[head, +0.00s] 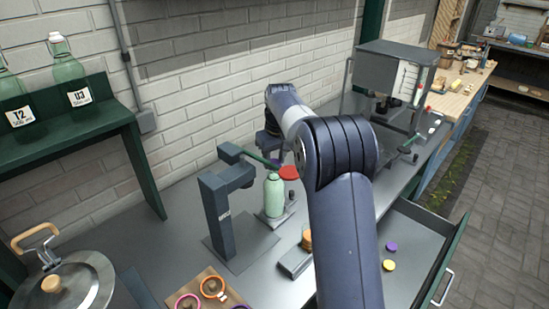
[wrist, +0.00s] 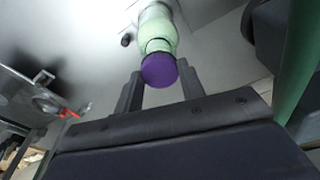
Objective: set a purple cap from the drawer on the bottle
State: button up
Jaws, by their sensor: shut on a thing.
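A pale green bottle (head: 274,197) stands upright on the metal bench beside a dark press (head: 222,205); its body and neck also show in the wrist view (wrist: 157,32). My gripper (wrist: 162,82) is shut on a purple cap (wrist: 158,71), which sits between its fingertips and lines up with the bottle neck. Whether the cap touches the mouth I cannot tell. In the head view my gripper is above the bottle, largely hidden by my arm. The drawer (head: 455,252) stands open at the right, with another purple cap (head: 391,246) and a yellow cap (head: 389,265) inside.
The press has a green lever (head: 248,156) close to my gripper, near a red disc (head: 289,172). A wooden board (head: 205,290) with coloured rings and a lidded pot (head: 62,285) are at front left. Bottles stand on a green shelf (head: 110,118). A larger machine (head: 392,80) is behind.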

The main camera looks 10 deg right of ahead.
jog(key=shift+f, duration=0.15)
jog(key=shift+f, duration=0.25)
dwell(0.8)
jog(key=shift+f, duration=0.3)
jog(key=o, duration=1)
jog(key=shift+c, duration=0.6)
jog(key=shift+r, duration=0.1)
